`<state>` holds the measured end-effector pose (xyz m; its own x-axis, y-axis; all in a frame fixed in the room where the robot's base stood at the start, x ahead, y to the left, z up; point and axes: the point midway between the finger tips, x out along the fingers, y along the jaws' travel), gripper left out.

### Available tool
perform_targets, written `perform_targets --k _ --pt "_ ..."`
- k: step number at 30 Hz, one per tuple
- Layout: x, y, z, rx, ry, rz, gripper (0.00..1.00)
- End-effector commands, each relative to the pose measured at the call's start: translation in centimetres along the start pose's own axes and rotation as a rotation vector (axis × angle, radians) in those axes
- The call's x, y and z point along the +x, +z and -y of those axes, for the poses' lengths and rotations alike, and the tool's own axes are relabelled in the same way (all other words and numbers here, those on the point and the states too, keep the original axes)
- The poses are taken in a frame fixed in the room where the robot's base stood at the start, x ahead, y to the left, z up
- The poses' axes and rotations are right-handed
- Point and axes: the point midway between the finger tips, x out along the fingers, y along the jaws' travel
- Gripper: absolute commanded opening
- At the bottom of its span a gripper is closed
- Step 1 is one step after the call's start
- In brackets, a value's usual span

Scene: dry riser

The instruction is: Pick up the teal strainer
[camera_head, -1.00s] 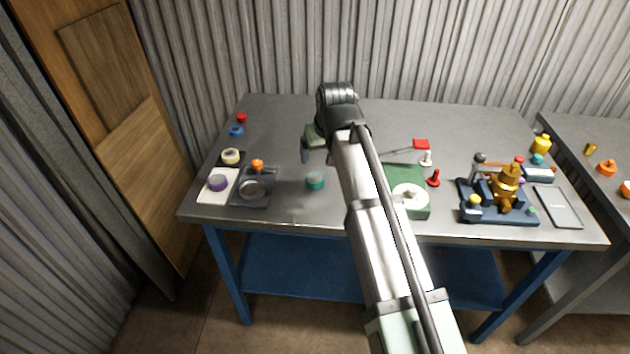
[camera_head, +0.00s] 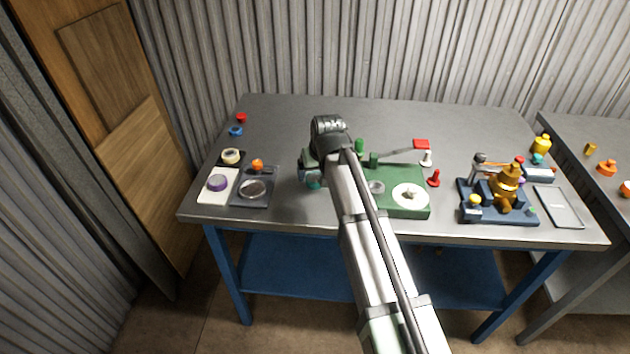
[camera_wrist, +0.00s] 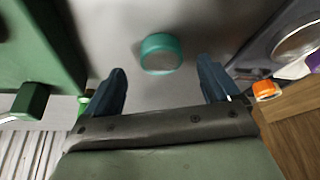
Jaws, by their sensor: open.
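The teal strainer (camera_wrist: 160,53) is a short round piece standing on the grey metal table. In the wrist view it lies ahead of and between the two spread fingers of my gripper (camera_wrist: 166,88), apart from both. My gripper is open and empty. In the head view the strainer (camera_head: 313,183) is mostly hidden under my gripper, with only a teal sliver showing. The fingertips are hidden in the head view.
A green block-like fixture (camera_head: 408,205) stands close on the right of the strainer. A dark tray (camera_head: 262,201) with a round metal ring and an orange knob (camera_head: 257,164) lie to the left. The table's front edge is near.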

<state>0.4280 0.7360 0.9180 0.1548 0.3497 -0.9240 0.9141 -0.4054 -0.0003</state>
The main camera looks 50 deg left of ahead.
Motion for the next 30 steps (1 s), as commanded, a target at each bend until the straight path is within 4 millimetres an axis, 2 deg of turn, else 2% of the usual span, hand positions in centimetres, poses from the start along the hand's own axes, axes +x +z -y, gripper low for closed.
perform_targets --k 7,15,30 --pt "3.1 0.0 0.2 0.0 0.0 0.0 0.89" --pt "3.5 0.1 0.2 0.0 0.0 -0.001 0.89" --pt "3.5 0.1 0.2 0.0 0.0 0.0 0.42"
